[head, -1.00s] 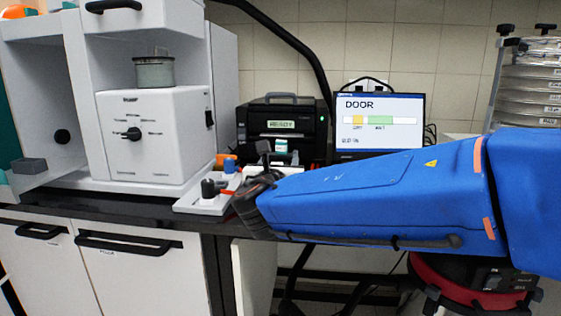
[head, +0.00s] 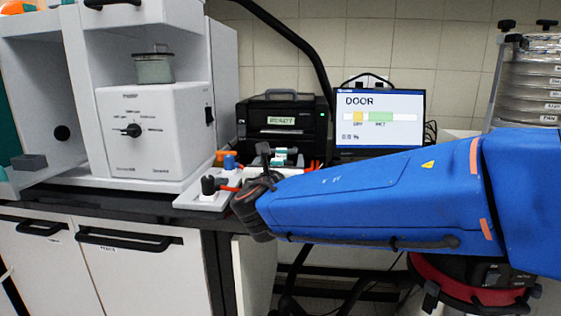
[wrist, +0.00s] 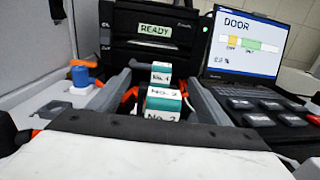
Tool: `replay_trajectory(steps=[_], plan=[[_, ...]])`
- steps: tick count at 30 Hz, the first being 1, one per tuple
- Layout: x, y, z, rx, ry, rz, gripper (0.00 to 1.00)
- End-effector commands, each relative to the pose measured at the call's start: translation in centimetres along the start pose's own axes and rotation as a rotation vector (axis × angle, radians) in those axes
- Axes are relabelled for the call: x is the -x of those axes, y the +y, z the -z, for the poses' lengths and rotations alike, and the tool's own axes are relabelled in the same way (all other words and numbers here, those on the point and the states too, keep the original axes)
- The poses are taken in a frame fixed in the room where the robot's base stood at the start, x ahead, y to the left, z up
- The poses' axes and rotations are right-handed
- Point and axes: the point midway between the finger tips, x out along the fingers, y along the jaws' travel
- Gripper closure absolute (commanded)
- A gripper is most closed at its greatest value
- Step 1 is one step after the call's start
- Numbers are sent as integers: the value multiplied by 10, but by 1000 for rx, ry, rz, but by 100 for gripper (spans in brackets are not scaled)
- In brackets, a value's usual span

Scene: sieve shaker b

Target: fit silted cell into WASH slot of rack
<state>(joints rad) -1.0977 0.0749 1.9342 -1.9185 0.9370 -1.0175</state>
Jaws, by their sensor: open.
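My gripper (wrist: 158,78) is open, with a grey finger on each side in the wrist view. Small white and teal blocks marked No. 1 (wrist: 161,73) and No. 2 (wrist: 163,101) show in a row between the fingers. The fingers appear apart from them. I cannot tell which of these, if any, is the silted cell. No WASH label is readable, and I cannot make out the rack. In the head view my blue arm hides much of the bench around the gripper.
A black unit (head: 283,130) reading READY stands behind, beside a laptop (head: 378,120) showing DOOR. A white tray (head: 205,199) with blue and black knobs lies left of the gripper. A white machine (head: 155,140) bears a glass jar (head: 153,68). Stacked sieves (head: 530,80) stand at right.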

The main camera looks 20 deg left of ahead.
Motion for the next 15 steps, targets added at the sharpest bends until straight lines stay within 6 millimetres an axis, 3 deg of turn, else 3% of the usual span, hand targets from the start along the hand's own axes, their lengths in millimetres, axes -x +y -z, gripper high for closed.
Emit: replay_trajectory(steps=[5,15], plan=[[22,1,-1,-2,-1,-2,29],[88,0,-1,0,-1,-3,29]])
